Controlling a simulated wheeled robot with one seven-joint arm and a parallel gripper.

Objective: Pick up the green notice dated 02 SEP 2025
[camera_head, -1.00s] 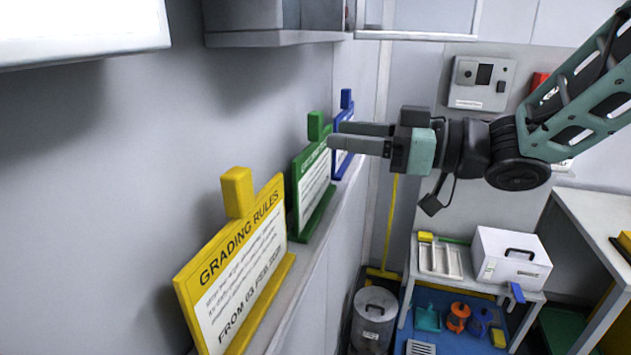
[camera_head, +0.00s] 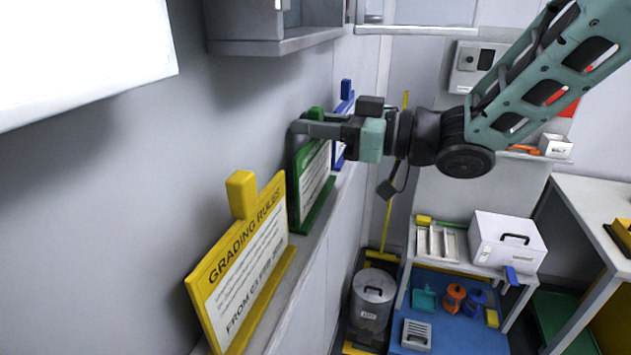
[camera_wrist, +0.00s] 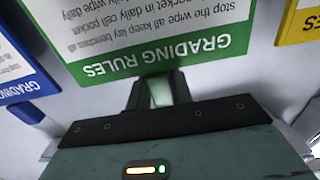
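The green notice (camera_head: 316,178) stands upright on the wall ledge between the yellow notice (camera_head: 240,265) and the blue notice (camera_head: 343,118). In the wrist view the green notice (camera_wrist: 150,40) appears upside down with the heading GRADING RULES; its date line is out of frame. My gripper (camera_head: 305,128) is at the green notice's top tab. In the wrist view the green tab (camera_wrist: 160,92) fills the space between my dark fingers, and they appear shut on it. The yellow notice's line reads FROM 03 FEB, its year hard to read.
The ledge (camera_head: 300,275) runs along the left wall. A cabinet (camera_head: 275,40) hangs above the notices. A lidded bin (camera_head: 372,300) stands on the floor. A bench with a white box (camera_head: 508,240) and a tray (camera_head: 437,242) stands at lower right.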

